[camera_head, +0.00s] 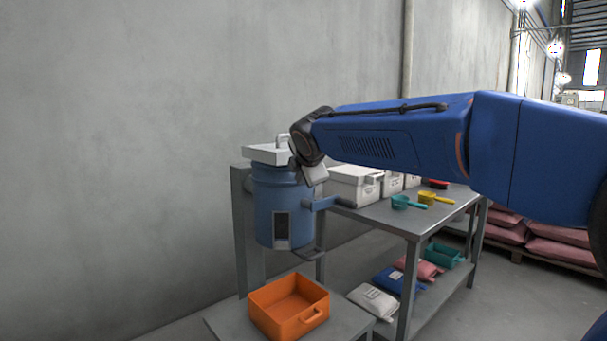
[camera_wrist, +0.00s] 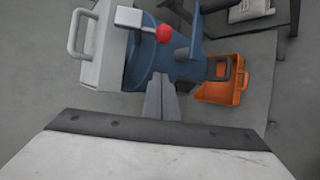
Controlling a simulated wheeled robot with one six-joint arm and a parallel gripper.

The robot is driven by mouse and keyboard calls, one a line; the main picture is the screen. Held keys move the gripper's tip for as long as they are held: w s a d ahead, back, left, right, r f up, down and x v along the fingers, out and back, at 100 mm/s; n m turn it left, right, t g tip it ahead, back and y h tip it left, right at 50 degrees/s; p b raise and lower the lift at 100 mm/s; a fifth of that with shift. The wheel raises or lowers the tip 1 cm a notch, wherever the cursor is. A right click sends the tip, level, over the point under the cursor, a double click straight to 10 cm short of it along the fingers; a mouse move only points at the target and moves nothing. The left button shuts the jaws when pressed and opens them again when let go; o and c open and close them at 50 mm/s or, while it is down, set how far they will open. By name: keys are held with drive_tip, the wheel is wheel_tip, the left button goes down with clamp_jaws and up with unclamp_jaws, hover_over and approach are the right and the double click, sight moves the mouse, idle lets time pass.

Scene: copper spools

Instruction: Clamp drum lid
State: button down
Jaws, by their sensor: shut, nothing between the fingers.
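The blue drum (camera_head: 278,212) hangs on a grey stand in the head view, with a dark window low on its front. Its white lid (camera_head: 262,153) with a loop handle sits on top. In the wrist view the lid (camera_wrist: 98,62) is at the upper left, against the blue drum (camera_wrist: 145,65). A white lever (camera_wrist: 128,17) with a red knob (camera_wrist: 163,34) shows at the lid's edge. My gripper (camera_wrist: 160,77) is shut and empty, its fingertips beside the drum and apart from the red knob in the picture. In the head view my arm hides the fingers.
An orange bin (camera_head: 290,306) stands on a low shelf below the drum. To the right, a grey table (camera_head: 425,219) holds white boxes (camera_head: 355,185) and teal and yellow scoops. Bags lie on its lower shelf. A wall stands behind.

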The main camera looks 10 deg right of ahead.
drive_tip(key=shift+w+d+f, duration=0.25)
drive_tip(key=shift+w+d, duration=0.35)
drive_tip(key=shift+w, duration=0.1)
drive_tip(key=shift+w+d+f, duration=0.2)
drive_tip(key=shift+w+d, duration=0.45)
drive_tip(key=shift+w+d+f, duration=0.25)
drive_tip(key=shift+w+d, duration=0.35)
drive_tip(key=shift+w, duration=0.1)
drive_tip(key=shift+r+n+g+h, duration=0.3)
drive_tip(key=shift+r+g, duration=0.2)
drive_tip(key=shift+g, duration=0.3)
drive_tip(key=r+g, duration=0.1)
drive_tip(key=r+g+h, duration=0.1)
drive_tip(key=r, duration=0.1)
drive_tip(key=r+n+g, duration=0.1)
drive_tip(key=shift+w+a+r+g+h, duration=0.2)
drive_tip(key=shift+w+r+g+h, duration=0.1)
drive_tip(key=shift+w, duration=0.1)
drive_tip(key=shift+r, duration=0.15)
